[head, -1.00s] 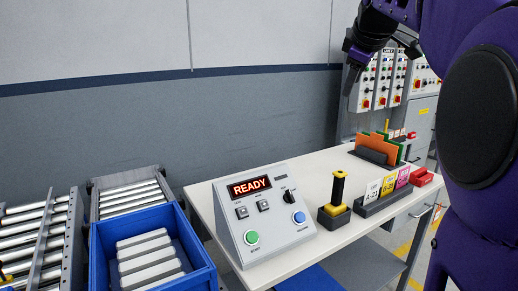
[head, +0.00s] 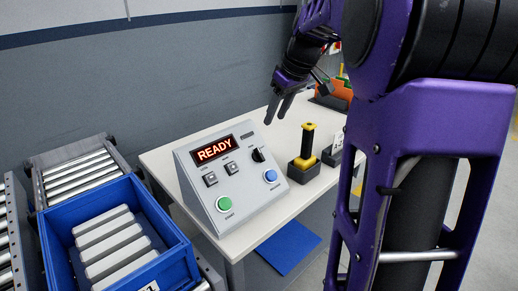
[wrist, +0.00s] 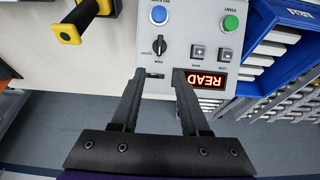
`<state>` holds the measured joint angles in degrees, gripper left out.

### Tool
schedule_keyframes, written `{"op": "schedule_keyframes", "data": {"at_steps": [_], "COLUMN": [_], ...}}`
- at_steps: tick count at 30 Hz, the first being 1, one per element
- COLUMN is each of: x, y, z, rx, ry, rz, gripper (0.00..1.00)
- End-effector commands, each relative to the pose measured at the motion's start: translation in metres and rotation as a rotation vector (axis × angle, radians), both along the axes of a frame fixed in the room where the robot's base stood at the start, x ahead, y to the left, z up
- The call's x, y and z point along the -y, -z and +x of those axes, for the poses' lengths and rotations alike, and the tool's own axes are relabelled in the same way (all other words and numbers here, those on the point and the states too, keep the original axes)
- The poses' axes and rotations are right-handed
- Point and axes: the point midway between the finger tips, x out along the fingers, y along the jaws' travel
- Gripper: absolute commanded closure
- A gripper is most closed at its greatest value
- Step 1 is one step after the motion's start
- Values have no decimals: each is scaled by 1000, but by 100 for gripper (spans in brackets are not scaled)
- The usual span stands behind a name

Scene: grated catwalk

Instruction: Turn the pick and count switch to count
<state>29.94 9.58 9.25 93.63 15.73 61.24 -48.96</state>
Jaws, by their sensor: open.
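The pick and count switch is a black rotary knob (head: 258,155) on the upper right of the grey sloped control box (head: 240,205). It also shows in the wrist view (wrist: 160,46), just beyond my fingertips; its small labels are too small to read. The box's display (head: 214,150) reads READY in red. My gripper (head: 278,108) is open and empty, above and behind the box's upper right corner. In the wrist view my gripper (wrist: 160,74) has its two fingers apart, with the knob ahead between them and not touched.
A green button (head: 224,204), a blue button (head: 270,175) and two small square buttons share the panel. A yellow-black handled tool (head: 306,146) stands in a holder right of the box. A blue crate (head: 168,262) with grey bars sits at the left by rollers.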

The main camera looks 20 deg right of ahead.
Motion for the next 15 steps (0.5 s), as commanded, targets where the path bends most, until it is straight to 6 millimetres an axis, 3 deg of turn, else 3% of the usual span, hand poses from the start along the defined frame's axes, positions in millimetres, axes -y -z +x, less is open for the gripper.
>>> {"op": "schedule_keyframes", "data": {"at_steps": [3, 15], "x": [-4, -16], "y": [28, 104], "z": [9, 40], "rx": [-4, -2], "ry": [-2, -2], "rz": [2, -1], "gripper": [55, 55]}}
